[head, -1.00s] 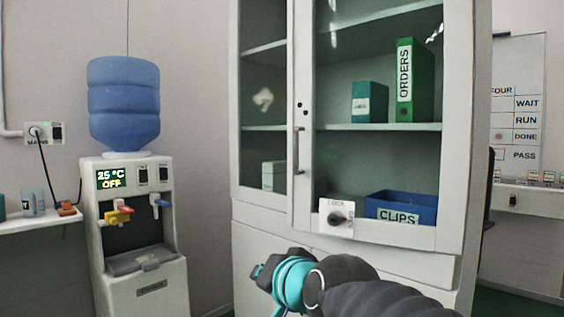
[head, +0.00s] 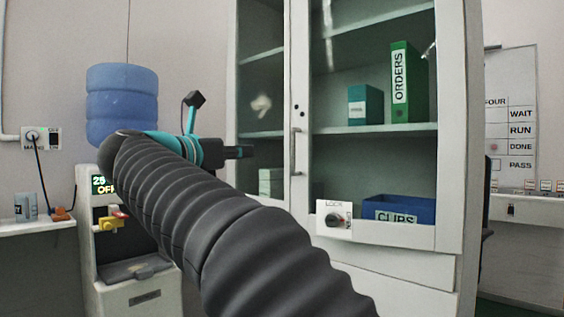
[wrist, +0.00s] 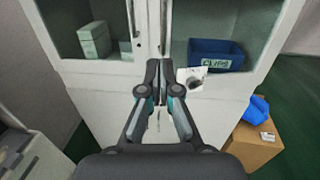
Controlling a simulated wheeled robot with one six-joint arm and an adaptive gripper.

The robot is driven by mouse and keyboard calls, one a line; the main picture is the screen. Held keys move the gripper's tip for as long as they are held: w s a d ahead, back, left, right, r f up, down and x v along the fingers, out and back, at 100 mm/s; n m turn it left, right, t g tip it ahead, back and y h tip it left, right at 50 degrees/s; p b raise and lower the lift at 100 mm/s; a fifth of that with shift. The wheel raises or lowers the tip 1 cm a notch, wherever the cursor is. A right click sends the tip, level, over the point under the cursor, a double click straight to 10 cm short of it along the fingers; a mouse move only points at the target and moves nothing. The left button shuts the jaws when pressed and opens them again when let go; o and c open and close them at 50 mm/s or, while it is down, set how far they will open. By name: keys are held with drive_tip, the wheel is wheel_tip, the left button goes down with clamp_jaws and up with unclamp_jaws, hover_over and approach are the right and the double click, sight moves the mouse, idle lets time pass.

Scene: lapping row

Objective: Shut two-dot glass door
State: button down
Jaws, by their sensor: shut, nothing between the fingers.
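The two-dot glass door (head: 301,200) is the cabinet's right-hand door, with two small dark dots on its left upright above a grey bar handle (head: 296,151). I cannot tell exactly how far it stands from its frame. A lock knob (head: 333,220) on a white plate sits at its lower left; it also shows in the wrist view (wrist: 194,82). My gripper (head: 247,151) is shut and empty, left of the handle and in front of the left glass door (head: 260,90). The wrist view shows my closed fingertips (wrist: 159,66) before the cabinet, apparently not touching it.
Behind the glass stand a green ORDERS binder (head: 402,85), a teal box (head: 365,104) and a blue CLIPS bin (head: 420,209). A water dispenser (head: 145,292) is at left, partly behind my arm. A cardboard box (wrist: 250,148) stands on the floor at right.

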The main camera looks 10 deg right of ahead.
drive_tip(key=f+x, duration=0.1)
drive_tip(key=x, duration=1.2)
drive_tip(key=shift+d+f+m+g+p, duration=0.3)
drive_tip(key=shift+d+g+p, duration=0.05)
drive_tip(key=shift+g+p, duration=0.1)
